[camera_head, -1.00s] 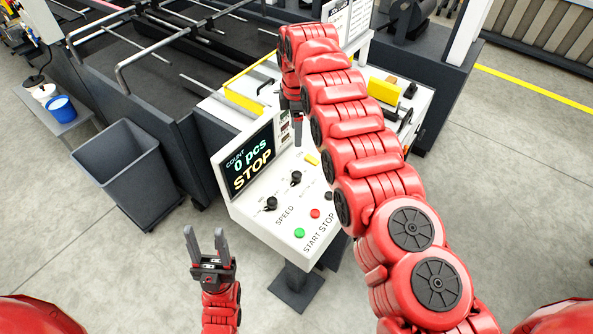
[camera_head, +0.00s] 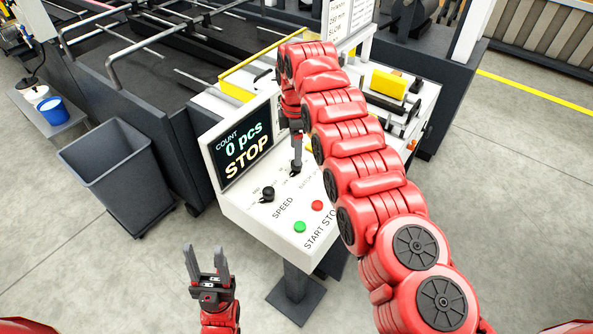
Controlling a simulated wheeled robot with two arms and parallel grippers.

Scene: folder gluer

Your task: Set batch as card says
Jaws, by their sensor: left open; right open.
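The white control panel (camera_head: 255,214) has a screen (camera_head: 246,142) reading "COUNT 0 pcs STOP". A black speed knob (camera_head: 267,194) sits left on it, with a green button (camera_head: 299,227) and a red button (camera_head: 317,206) in front.
A grey bin (camera_head: 127,180) stands on the floor left of the panel. A blue cup (camera_head: 54,110) is on a small side table. A yellow block (camera_head: 388,83) sits right of my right arm. The front floor is clear.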

